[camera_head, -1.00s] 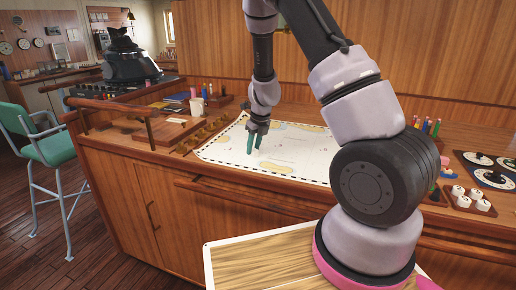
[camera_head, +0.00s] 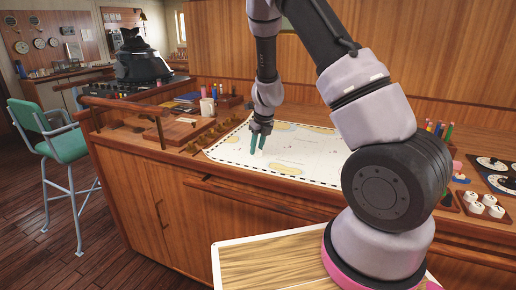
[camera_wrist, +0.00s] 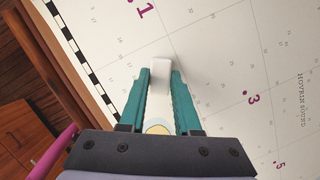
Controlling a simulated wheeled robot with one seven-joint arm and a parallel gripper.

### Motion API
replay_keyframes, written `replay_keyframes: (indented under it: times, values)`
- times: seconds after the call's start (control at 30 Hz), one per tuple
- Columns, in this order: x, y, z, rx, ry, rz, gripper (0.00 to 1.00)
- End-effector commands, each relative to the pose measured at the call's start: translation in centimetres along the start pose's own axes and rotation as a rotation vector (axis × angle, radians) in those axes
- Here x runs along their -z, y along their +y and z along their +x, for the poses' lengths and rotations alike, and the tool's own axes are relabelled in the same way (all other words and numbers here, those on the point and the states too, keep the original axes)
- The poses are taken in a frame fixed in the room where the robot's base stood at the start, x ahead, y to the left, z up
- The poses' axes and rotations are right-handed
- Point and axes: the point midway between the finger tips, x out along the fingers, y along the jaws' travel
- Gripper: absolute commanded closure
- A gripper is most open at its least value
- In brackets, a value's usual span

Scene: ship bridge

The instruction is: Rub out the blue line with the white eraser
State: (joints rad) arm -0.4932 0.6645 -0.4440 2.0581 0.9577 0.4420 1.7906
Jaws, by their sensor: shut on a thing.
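The white eraser (camera_wrist: 161,74) is held between the teal fingers of my gripper (camera_wrist: 162,88), its end showing past the fingertips in the wrist view. In the head view my gripper (camera_head: 260,146) points down at the left part of the sea chart (camera_head: 300,160). The eraser is over the chart (camera_wrist: 220,50), near a purple "1"; I cannot tell whether it touches the paper. I see no blue line in either view; part of the chart is hidden behind my arm and gripper.
A white mug (camera_head: 207,107) and a pen holder stand behind the chart's left side. Colored pencils (camera_head: 438,130), white knobs (camera_head: 484,204) and dials (camera_head: 493,170) are on the right. A wooden rail (camera_head: 120,104) edges the desk left. A green chair (camera_head: 60,145) stands at far left.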

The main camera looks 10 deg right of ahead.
Motion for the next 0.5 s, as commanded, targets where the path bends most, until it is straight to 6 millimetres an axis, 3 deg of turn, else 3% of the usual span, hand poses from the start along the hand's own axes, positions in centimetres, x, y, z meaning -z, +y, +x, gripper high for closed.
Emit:
replay_keyframes:
  times: [0.5]
  values:
    - [-0.8, 0.1, -2.8, -0.001, -0.001, -0.002, 1.0]
